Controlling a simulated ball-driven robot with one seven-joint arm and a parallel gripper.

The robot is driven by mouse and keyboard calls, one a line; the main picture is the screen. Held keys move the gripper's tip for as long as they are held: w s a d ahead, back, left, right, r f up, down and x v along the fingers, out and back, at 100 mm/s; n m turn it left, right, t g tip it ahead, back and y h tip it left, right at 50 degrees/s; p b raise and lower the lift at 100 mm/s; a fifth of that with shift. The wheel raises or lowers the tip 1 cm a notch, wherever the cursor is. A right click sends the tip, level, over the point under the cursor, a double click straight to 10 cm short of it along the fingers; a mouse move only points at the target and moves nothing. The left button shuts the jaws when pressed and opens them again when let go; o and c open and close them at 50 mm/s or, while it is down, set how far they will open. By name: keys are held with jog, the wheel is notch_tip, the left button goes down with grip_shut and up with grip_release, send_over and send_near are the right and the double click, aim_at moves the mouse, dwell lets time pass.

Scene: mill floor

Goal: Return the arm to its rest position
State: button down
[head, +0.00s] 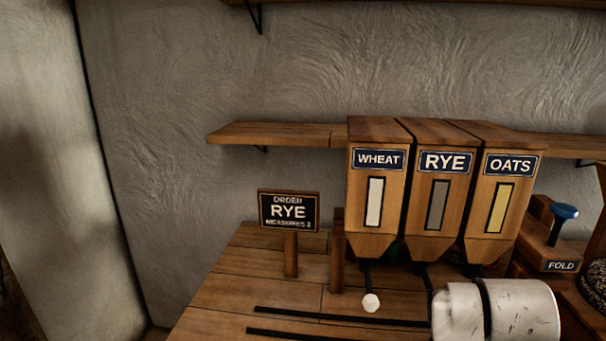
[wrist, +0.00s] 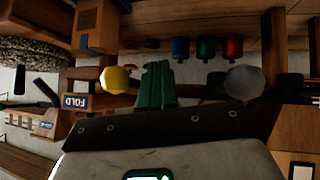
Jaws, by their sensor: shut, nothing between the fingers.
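My gripper (wrist: 157,68) shows in the wrist view as two green fingers pressed together, with nothing between them. Its dark bolted plate and pale body fill the bottom of that view. In the head view a white arm link of mine crosses the lower right, in front of the bench below the hoppers; the fingers cannot be made out there. A yellow round knob (wrist: 116,80) is left of the fingers in the wrist view, and a grey round knob (wrist: 243,82) is to their right. I cannot tell whether the fingers touch either one.
A white knob (head: 371,302) hangs below wheat. An order sign (head: 288,211) reads rye, measures 2. A fold block (head: 558,255) stands right. Blue, green and red items (wrist: 206,47) show in the wrist view.

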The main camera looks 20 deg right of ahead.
jog(key=s+a+f+n+g+y, duration=0.2)
jog(key=s+a+f+n+y, duration=0.1)
jog(key=s+a+f, duration=0.7)
jog(key=s+a+f+n+g+y, duration=0.3)
jog(key=s+a+f, duration=0.7)
jog(key=f, duration=0.5)
jog(key=shift+f+y, duration=0.25)
jog(key=shift+y, duration=0.25)
